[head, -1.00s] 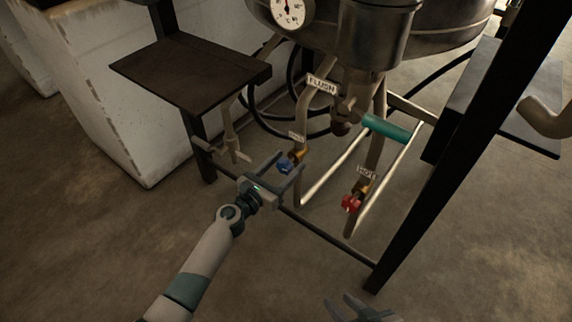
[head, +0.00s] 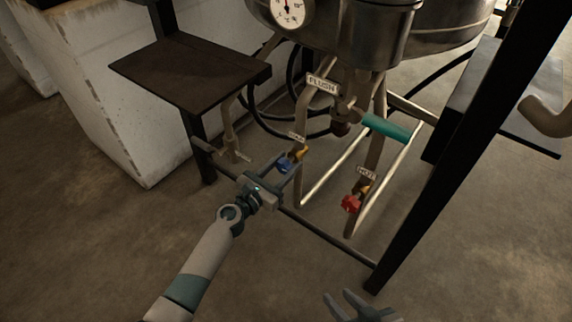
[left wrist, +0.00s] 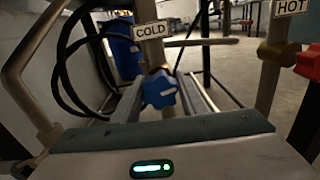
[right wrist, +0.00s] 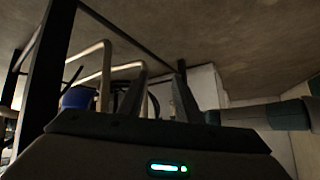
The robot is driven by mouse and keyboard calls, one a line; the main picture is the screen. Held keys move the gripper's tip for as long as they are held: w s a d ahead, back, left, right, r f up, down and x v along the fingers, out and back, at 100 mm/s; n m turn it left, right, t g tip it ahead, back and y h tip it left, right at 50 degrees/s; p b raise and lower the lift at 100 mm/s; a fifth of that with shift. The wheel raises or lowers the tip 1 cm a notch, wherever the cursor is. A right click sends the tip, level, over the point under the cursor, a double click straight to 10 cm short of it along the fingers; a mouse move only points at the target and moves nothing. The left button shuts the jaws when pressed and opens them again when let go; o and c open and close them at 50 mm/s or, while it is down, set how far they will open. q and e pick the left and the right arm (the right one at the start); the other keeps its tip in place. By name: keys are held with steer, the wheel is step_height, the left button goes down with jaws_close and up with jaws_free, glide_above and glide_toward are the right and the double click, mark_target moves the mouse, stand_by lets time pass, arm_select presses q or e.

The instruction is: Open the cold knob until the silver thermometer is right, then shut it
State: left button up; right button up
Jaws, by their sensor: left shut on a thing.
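The blue cold knob (head: 286,165) sits on a brass valve under a COLD label, low on the pipe frame. It also shows in the left wrist view (left wrist: 160,90), with a white mark on its face. My left gripper (head: 287,170) is shut on this knob, one finger on each side. A round white dial thermometer (head: 290,12) is on the vessel at the top edge of the head view. Its top is cut off and its scale is too small to read. My right gripper (head: 350,299) is open and empty, low and away from the valves.
A red hot knob (head: 350,203) is to the right under a HOT label (head: 366,172). A FLUSH label (head: 322,84) and a teal handle (head: 386,127) are above. A dark shelf (head: 188,70) is at left. A black post (head: 440,160) stands at right. The floor in front is clear.

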arm_select(q)
steer(key=shift+m, duration=0.6)
steer(key=m+b, duration=0.2)
steer(key=m, duration=0.3)
steer(key=shift+f, duration=0.1)
steer(key=m+b, duration=0.2)
steer(key=m, duration=0.4)
steer(key=shift+s+m, duration=0.1)
steer(key=shift+m, duration=0.3)
steer(key=m+b, duration=0.1)
steer(key=m, duration=0.4)
steer(key=shift+m, duration=1.2)
arm_select(e)
steer(key=w+a+r+t+y, duration=0.1)
steer(key=w+a+r+t, duration=0.1)
steer(key=r+t, duration=0.3)
steer(key=w+a+r+t+y, duration=0.1)
steer(key=r+t, duration=0.4)
steer(key=r, duration=0.6)
steer(key=shift+w+a+n+t+y, duration=0.3)
steer(key=shift+w+a+y, duration=0.1)
steer(key=shift+a+y, duration=0.35)
arm_select(q)
steer(key=shift+f, duration=0.1)
arm_select(e)
steer(key=shift+a, duration=0.1)
arm_select(q)
steer(key=o, duration=1)
